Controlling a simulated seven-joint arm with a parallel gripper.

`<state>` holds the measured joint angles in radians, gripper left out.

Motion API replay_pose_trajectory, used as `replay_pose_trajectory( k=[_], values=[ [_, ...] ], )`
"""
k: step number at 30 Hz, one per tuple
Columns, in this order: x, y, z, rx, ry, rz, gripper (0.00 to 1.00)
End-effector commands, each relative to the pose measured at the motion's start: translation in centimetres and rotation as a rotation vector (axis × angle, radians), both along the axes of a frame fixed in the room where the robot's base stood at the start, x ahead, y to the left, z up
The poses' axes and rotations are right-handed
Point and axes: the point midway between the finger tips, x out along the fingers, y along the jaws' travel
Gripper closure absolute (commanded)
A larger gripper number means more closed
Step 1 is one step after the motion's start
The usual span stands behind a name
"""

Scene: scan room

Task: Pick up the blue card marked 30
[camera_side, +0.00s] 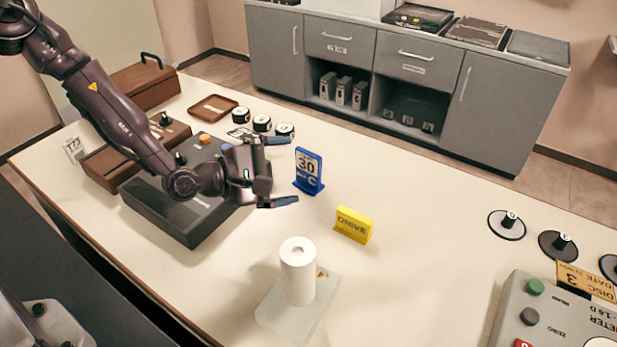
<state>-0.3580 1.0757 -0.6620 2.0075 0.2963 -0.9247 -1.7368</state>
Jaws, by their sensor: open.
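The blue card marked 30 (309,171) stands upright on the pale table, near the middle of the side view. It has a white panel with "30" and a "C" below it. My gripper (282,171) is open and sits just left of the card. Its two blue-tipped fingers are spread, one toward the back and one toward the front, pointing right. Nothing shows between the fingers. Whether the fingers are level with the card's height is hard to tell from this view.
A yellow "DRIVE" card (353,225) stands to the right and nearer. A white cylinder (298,270) stands on a clear plate (269,313) in front. A dark box (180,205) lies under my arm. Black-and-white discs (262,123) sit behind. A grey meter (545,318) is at right.

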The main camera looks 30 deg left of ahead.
Motion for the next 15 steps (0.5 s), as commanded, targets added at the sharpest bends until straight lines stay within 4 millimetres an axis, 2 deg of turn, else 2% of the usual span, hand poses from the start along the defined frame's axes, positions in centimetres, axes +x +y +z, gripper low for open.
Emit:
replay_pose_trajectory(
  k=[1, 7, 12, 15],
  values=[
    [0.1, -0.1, -1.3, -0.137, 0.019, 0.064, 0.04],
    [0.4, 0.8, -3.8, -0.634, 0.03, 0.318, 0.04],
    [0.2, 2.0, -5.0, -0.869, 0.015, 0.45, 0.04],
    [0.3, 2.3, -5.3, -0.921, 0.007, 0.479, 0.04]
  ],
)
